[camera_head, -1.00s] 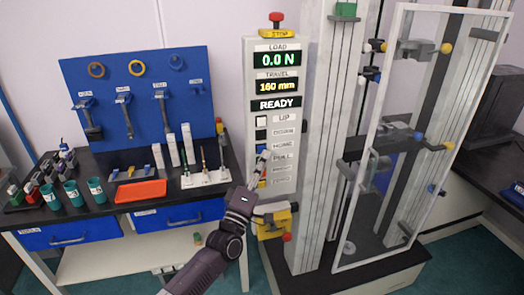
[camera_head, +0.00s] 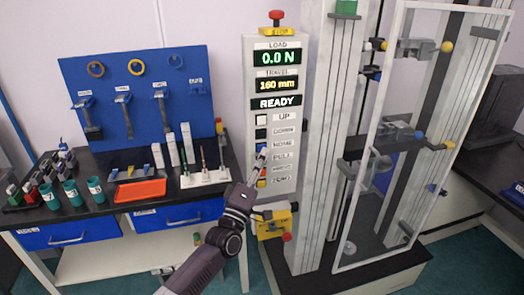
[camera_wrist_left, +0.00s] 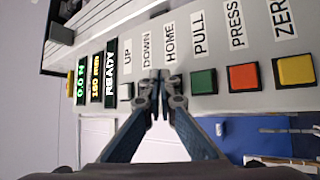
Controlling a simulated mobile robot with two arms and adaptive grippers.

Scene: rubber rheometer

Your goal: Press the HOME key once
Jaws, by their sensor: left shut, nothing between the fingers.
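The HOME key (camera_head: 261,148) is a blue key beside the HOME label (camera_head: 283,145) on the tall control panel of the machine. In the head view my left gripper (camera_head: 262,155) reaches up to it from below left, with its fingertips at the key's lower edge. In the left wrist view the shut, empty fingers (camera_wrist_left: 159,78) lie just under the HOME label (camera_wrist_left: 170,45) and hide the key. I cannot tell whether they touch it. The panel display (camera_head: 276,104) reads READY, with 0.0 N and 160 mm above. My right gripper is out of view.
The white UP key (camera_wrist_left: 127,90) is on one side of the fingers, and the green PULL key (camera_wrist_left: 203,82) is close on the other. Orange PRESS (camera_wrist_left: 242,77) and yellow ZERO (camera_wrist_left: 296,70) keys follow. A yellow box (camera_head: 272,222) juts out below the panel.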

